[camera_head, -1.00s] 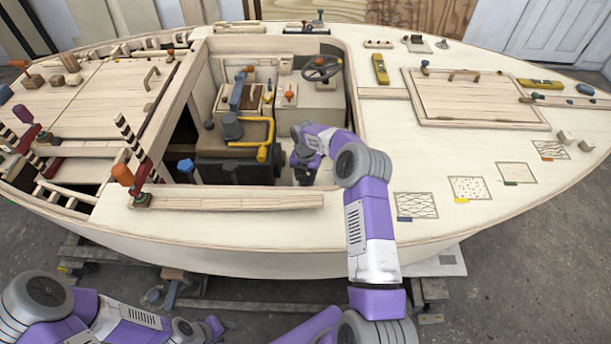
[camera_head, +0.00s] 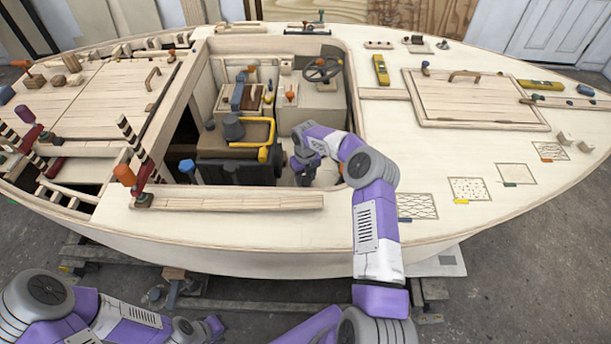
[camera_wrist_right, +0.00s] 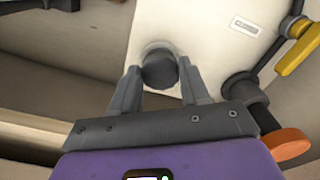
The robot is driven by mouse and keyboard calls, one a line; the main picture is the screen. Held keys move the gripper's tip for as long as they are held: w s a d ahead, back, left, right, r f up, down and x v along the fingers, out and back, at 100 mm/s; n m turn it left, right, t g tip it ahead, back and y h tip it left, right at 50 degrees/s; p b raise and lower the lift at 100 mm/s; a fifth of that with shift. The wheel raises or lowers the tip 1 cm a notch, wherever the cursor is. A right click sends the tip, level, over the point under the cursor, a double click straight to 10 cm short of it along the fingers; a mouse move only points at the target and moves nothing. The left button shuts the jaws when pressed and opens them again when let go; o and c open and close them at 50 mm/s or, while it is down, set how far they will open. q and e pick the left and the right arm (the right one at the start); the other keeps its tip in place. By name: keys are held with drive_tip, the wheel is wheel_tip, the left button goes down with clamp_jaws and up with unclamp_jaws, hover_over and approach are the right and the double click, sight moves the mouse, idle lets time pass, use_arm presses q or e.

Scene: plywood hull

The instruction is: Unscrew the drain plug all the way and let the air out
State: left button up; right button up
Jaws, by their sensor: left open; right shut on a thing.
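The drain plug (camera_wrist_right: 158,72) is a dark round cap on a pale fitting in the white panel (camera_wrist_right: 200,32), seen in the right wrist view. My right gripper (camera_wrist_right: 160,82) has its two grey fingers closed on either side of the plug. In the head view my right gripper (camera_head: 304,175) is low inside the open cockpit, right of the brown seat, and the plug is hidden there. I cannot tell how far the plug is turned. My left gripper (camera_head: 214,326) is open and empty at the lower front, outside the hull.
In the right wrist view a yellow lever (camera_wrist_right: 298,52) and an orange knob (camera_wrist_right: 288,143) are to the right of my gripper. The seat with a yellow rail (camera_head: 262,153) and the cockpit's front edge (camera_head: 235,202) are close to my right arm.

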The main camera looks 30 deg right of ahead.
sight(305, 179)
drive_tip(key=shift+s+f+n, duration=0.25)
drive_tip(key=shift+f+n, duration=0.05)
drive_tip(key=shift+f, duration=0.05)
drive_tip(key=o, duration=1.1)
drive_tip(key=shift+w, duration=0.15)
drive_tip(key=shift+c, duration=0.2)
drive_tip(key=shift+r, duration=0.15)
drive_tip(key=shift+w+r, duration=0.1)
drive_tip(key=shift+r, duration=0.05)
wheel_tip(305, 179, up, 7)
drive_tip(key=shift+r+p, duration=0.15)
drive_tip(key=shift+p, duration=0.85)
